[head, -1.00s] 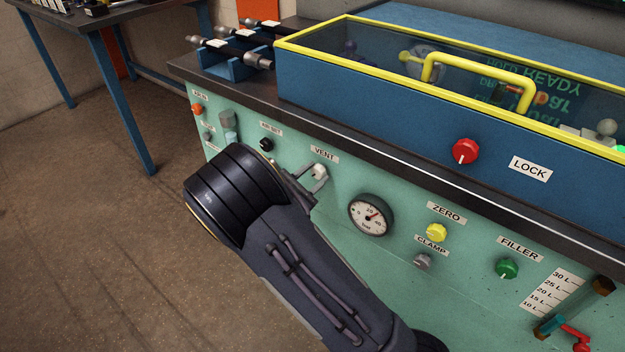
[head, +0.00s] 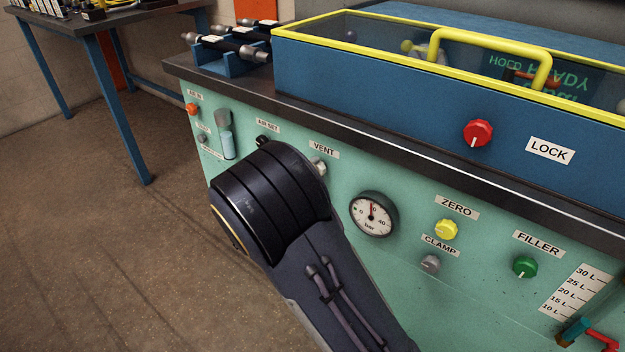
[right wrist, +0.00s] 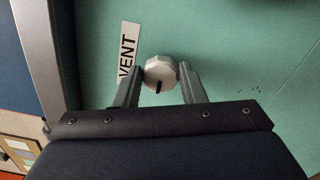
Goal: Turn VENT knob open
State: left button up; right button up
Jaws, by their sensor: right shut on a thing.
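The VENT knob (right wrist: 160,72) is pale grey and faceted, with a dark mark on its face, on the green panel beside the VENT label (right wrist: 127,50). In the right wrist view my right gripper (right wrist: 161,76) has one finger on each side of the knob and is shut on it. In the head view the knob (head: 319,165) shows only in part below its label (head: 324,149), because my right wrist covers most of the gripper and its fingers. My left gripper is in neither view.
A pressure gauge (head: 373,214) sits right of the knob, its needle pointing about straight up. Other controls are the yellow ZERO button (head: 446,229), grey CLAMP knob (head: 430,264), green FILLER knob (head: 525,267) and red LOCK knob (head: 478,132). The dark worktop edge (head: 400,156) juts above.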

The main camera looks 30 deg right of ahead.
jog(key=shift+f+m, duration=0.1)
jog(key=shift+m, duration=0.3)
jog(key=o, duration=1)
jog(key=p+v, duration=0.1)
jog(key=v, duration=0.7)
